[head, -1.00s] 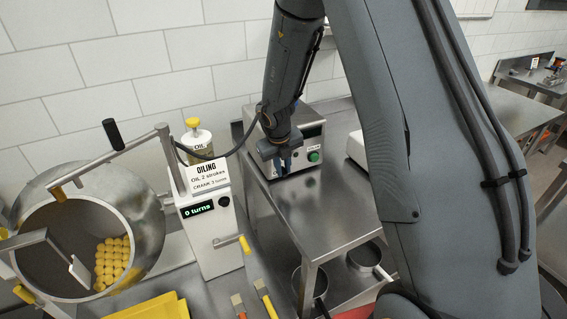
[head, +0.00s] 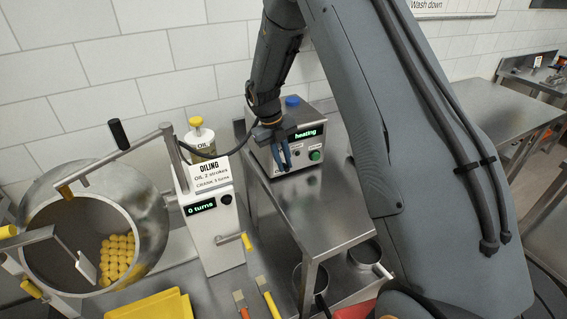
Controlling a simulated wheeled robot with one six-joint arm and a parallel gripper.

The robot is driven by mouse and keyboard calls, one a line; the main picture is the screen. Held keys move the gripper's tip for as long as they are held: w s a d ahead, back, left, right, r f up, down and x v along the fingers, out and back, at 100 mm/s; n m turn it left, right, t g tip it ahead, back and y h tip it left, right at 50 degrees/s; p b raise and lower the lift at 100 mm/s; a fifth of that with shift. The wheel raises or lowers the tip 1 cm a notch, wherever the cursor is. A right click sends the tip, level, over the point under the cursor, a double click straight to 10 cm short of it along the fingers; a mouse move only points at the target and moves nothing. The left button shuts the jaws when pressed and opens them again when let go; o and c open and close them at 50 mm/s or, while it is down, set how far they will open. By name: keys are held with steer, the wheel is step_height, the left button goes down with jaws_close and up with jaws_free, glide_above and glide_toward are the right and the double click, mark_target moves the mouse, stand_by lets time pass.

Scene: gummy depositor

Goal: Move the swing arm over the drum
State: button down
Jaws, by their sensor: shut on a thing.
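The swing arm (head: 122,155) is a thin steel bar on a post beside the oiling box. Several yellow gummies (head: 117,258) lie inside the drum. My gripper (head: 283,166), with blue fingers, is right of the swing arm and apart from it, in front of the heating box. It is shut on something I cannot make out.
The white oiling box (head: 211,230) reads "0 turns" and stands between drum and steel table (head: 318,212). An oil bottle (head: 199,140) is behind it. The heating box (head: 310,158) has a green button and blue knob. Pans and yellow-handled tools sit lower down.

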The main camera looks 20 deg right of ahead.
steer(key=shift+w, duration=0.1)
stand_by(0.3)
steer(key=c, duration=1.7)
jaws_free()
steer(key=shift+s+d+f+t, duration=0.1)
steer(key=shift+s+f+t, duration=0.15)
steer(key=shift+t, duration=0.35)
steer(key=shift+s+f+t, duration=0.15)
steer(key=shift+s+t, duration=0.05)
steer(key=shift+t, duration=0.4)
steer(key=shift+f+t+y+b, duration=0.3)
steer(key=shift+f+t+b, duration=0.1)
steer(key=shift+t+b, duration=0.3)
steer(key=shift+f+b, duration=0.2)
steer(key=shift+b, duration=0.8)
steer(key=shift+t+b, duration=0.4)
steer(key=shift+b, duration=0.1)
steer(key=b, duration=0.4)
steer(key=shift+f+t, duration=0.2)
steer(key=shift+t, duration=0.2)
